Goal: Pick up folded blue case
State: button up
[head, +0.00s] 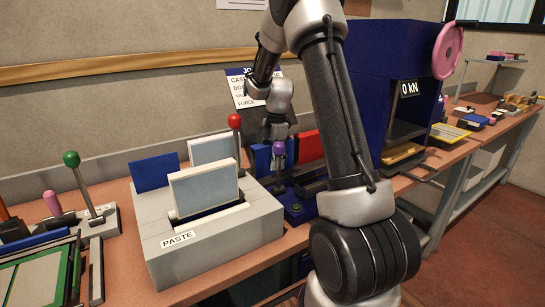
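My gripper (275,131) points down at the middle of the bench, above and behind a lever with a purple knob (278,148). Its fingertips are small, dark and partly hidden, so I cannot tell whether it is open or shut. Directly below it stands an upright blue piece (262,160), which may be the folded blue case. The knob and lever hide part of it, and I cannot tell if the fingers touch it. A red upright piece (308,147) is just to its right. Another flat blue panel (155,172) leans behind the PASTE box at left.
The grey PASTE box (175,262) holds pale panels, with a red-knobbed lever (235,121) beside it. A green-knobbed lever (71,159) stands at left. A blue press (405,50) reading 0 kN stands at right. My arm covers the bench centre-right.

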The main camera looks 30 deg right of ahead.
jog(key=shift+f, duration=0.2)
jog(key=c, duration=1.1)
